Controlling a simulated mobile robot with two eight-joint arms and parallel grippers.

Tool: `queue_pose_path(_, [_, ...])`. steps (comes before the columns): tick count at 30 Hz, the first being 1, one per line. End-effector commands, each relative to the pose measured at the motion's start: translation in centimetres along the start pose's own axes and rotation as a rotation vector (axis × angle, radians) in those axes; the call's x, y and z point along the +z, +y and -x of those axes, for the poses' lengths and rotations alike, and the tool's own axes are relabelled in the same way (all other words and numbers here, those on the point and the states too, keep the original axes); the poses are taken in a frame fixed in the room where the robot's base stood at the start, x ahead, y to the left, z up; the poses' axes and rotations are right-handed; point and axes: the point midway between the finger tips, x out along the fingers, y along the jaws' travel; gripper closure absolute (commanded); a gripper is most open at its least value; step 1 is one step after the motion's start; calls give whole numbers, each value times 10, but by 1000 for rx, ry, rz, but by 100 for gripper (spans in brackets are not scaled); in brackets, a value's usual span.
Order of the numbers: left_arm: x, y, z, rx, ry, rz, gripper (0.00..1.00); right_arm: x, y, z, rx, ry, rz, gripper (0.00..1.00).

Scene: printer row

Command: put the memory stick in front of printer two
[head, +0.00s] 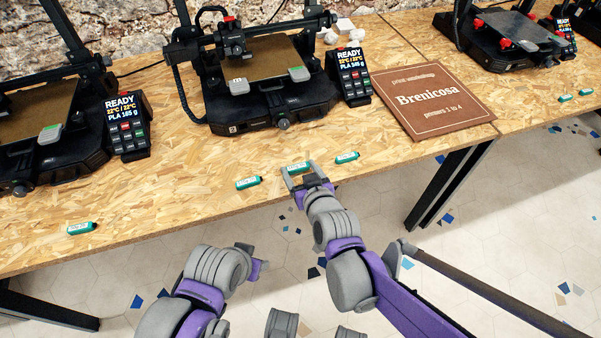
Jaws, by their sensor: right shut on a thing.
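The middle printer (262,75) stands on the wooden bench; a small mark on its front left corner looks like a 2. Several green memory sticks with white labels lie near the front edge. My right gripper (297,171) is shut on one memory stick (299,167) in front of the middle printer; I cannot tell if it touches the bench. Another stick (248,183) lies to its left and one (347,157) to its right. My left gripper (259,266) is low, off the bench's front edge; its jaws are not clear.
A left printer (45,110) and a far right printer (505,38) stand on the bench (175,205). A brown Brenicosa sign (432,100) lies right of the middle printer. More sticks lie at far left (82,228) and far right (565,97).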

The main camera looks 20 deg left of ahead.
Motion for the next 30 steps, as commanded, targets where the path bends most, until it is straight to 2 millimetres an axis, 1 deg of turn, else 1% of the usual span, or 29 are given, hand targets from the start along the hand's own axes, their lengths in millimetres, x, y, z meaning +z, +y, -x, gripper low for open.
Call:
queue_pose_path(1, [1, 0, -4, 0, -2, 0, 50, 7, 0, -3, 0, 0, -1, 76])
queue_pose_path(2, [1, 0, -4, 0, -2, 0, 50, 8, 0, -3, 0, 0, -1, 76])
queue_pose_path(8, [1, 0, -3, 0, -1, 0, 50, 6, 0, -2, 0, 0, 0, 76])
queue_pose_path(12, [2, 0, -6, 0, -2, 0, 50, 10, 0, -4, 0, 0, 0, 76])
queue_pose_path(13, [2, 0, -6, 0, -2, 0, 50, 10, 0, -4, 0, 0, 0, 21])
queue_pose_path(16, [2, 0, -5, 0, -2, 0, 50, 9, 0, -4, 0, 0, 1, 3])
queue_pose_path(17, [2, 0, -5, 0, -2, 0, 50, 9, 0, -4, 0, 0, 1, 0])
queue_pose_path(23, [2, 0, -5, 0, -2, 0, 50, 9, 0, -4, 0, 0, 1, 0])
queue_pose_path(26, [0, 0, -1, 0, 0, 0, 50, 4, 0, -1, 0, 1, 1, 0])
queue_pose_path(29, [0, 0, 1, 0, 0, 0, 50, 5, 0, 11, 1, 1, 1, 0])
queue_pose_path(30, [-1, 0, 2, 0, 1, 0, 50, 5, 0, 18, 1, 1, 2, 0])
